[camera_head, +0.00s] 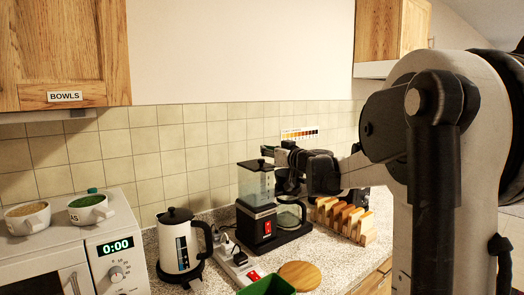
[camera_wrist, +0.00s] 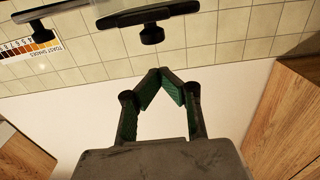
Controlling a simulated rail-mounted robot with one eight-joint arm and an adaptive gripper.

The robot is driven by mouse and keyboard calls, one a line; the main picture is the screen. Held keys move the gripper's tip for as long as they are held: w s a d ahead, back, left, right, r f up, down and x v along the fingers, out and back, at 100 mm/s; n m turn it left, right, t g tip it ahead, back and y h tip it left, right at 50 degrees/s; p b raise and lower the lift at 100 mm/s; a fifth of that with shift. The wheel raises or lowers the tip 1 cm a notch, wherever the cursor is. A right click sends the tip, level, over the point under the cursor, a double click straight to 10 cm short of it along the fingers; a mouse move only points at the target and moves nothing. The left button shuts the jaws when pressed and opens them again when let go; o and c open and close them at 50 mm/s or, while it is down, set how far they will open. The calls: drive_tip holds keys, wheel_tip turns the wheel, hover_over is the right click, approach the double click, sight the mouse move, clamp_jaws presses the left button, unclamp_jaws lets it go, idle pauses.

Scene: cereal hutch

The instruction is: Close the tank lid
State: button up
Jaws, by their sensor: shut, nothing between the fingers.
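The coffee maker (camera_head: 263,226) stands on the counter with a clear grey tank (camera_head: 256,186) at its upper left. The dark tank lid (camera_head: 250,164) shows at the tank's top. In the wrist view a dark lid with a knob (camera_wrist: 150,33) appears nearly edge-on, apart from the fingertips in the picture; I take it for the tank lid. Whether it is fully seated cannot be told. My gripper (camera_head: 267,151) is just above and right of the tank top. In the wrist view my gripper (camera_wrist: 160,75) has its fingertips together, with nothing between them.
A glass carafe (camera_head: 289,214) sits under my wrist. A white kettle (camera_head: 179,242) is left of the coffee maker, and a power strip (camera_head: 238,266) lies in front. A wooden rack of toast (camera_head: 343,219) is to the right. Wall cabinets (camera_head: 62,55) hang above.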

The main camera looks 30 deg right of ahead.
drive_tip(key=o, duration=0.8)
drive_tip(key=s+d, duration=0.1)
drive_tip(key=s, duration=1.1)
drive_tip(key=shift+d, duration=0.2)
